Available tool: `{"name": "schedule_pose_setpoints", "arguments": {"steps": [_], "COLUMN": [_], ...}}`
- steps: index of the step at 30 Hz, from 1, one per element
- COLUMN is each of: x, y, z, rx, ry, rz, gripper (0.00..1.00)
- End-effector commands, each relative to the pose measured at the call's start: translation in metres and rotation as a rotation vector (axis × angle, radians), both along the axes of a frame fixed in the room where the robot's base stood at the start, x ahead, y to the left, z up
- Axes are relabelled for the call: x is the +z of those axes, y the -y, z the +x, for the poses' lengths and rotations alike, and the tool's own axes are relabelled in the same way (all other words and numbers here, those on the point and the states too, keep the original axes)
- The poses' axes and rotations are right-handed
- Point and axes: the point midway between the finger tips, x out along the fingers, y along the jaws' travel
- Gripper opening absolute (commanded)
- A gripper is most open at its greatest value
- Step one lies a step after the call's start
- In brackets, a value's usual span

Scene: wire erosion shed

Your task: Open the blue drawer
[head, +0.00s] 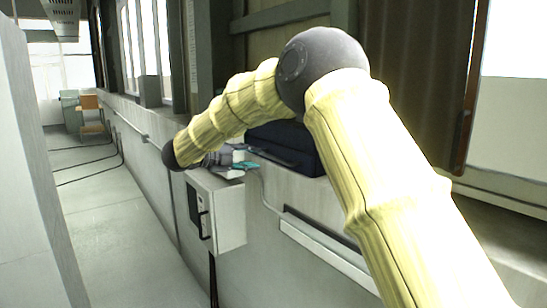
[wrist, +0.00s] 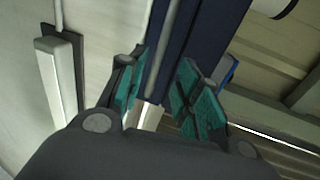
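The blue drawer is in the dark navy-blue unit (head: 292,143) on the wall ledge, partly hidden behind my arm in the head view. In the wrist view, its dark blue front (wrist: 205,35) fills the upper middle, with a long grey bar handle (wrist: 166,45) along it. The drawer looks shut, though my arm hides part of it. My gripper (head: 254,160) is at the left end of the unit. In the wrist view, my gripper's teal-padded fingers (wrist: 160,95) are apart, with the lower end of the bar showing in the gap. I cannot tell whether they touch it.
A white wall box (head: 222,220) with a black handle hangs below my gripper. A pale rail (head: 325,247) runs along the wall to its right. The floor at left is open, with cables (head: 95,160) and orange and green items (head: 88,108) far back.

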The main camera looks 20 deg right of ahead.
Motion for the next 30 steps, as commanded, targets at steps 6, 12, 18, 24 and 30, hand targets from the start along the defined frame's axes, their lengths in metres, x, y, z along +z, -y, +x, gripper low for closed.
{"name": "schedule_pose_setpoints", "arguments": {"steps": [6, 12, 18, 24, 30], "x": [-0.005, -0.011, -0.017, -0.019, -0.02], "y": [0.033, 0.062, 0.08, 0.087, 0.087], "z": [0.011, 0.022, 0.029, 0.031, 0.031], "rx": [0.0, 0.001, 0.001, 0.003, 0.003], "ry": [-0.003, -0.003, -0.002, -0.002, -0.002], "rz": [-0.001, -0.001, -0.002, -0.002, -0.002], "gripper": [0.34, 0.34, 0.34, 0.34, 0.34]}}
